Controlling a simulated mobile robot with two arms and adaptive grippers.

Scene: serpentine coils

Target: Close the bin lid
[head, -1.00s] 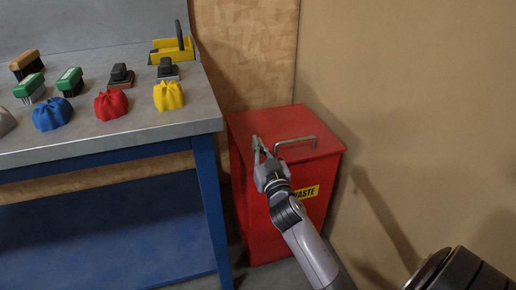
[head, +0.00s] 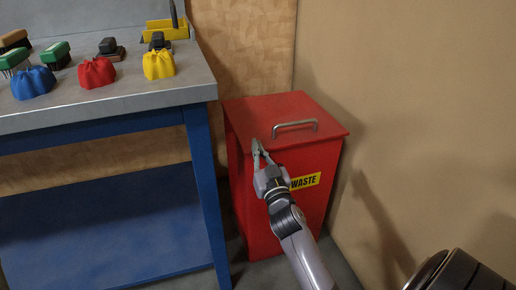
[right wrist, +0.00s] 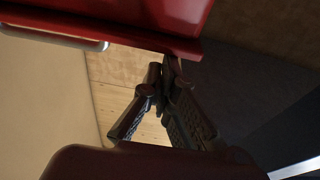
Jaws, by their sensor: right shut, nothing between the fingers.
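The red waste bin (head: 262,215) stands on the floor, with a yellow "WASTE" label on its front. Its red lid (head: 262,108) lies flat over the top, with a metal bar handle (head: 295,126); I cannot make out any gap under it. My right gripper (head: 257,146) is at the lid's front edge, left of and in front of the handle, shut and empty. In the right wrist view the fingers (right wrist: 163,90) are close beneath the red lid edge (right wrist: 150,30), and the handle shows at upper left (right wrist: 60,38). Contact with the lid cannot be told. My left gripper is not visible.
A blue-legged workbench (head: 110,105) stands close on the bin's left, holding brushes and blue, red and yellow cloth-like bundles (head: 158,65). A tan wall (head: 420,110) is close on the right, and a wooden panel (head: 245,45) is behind.

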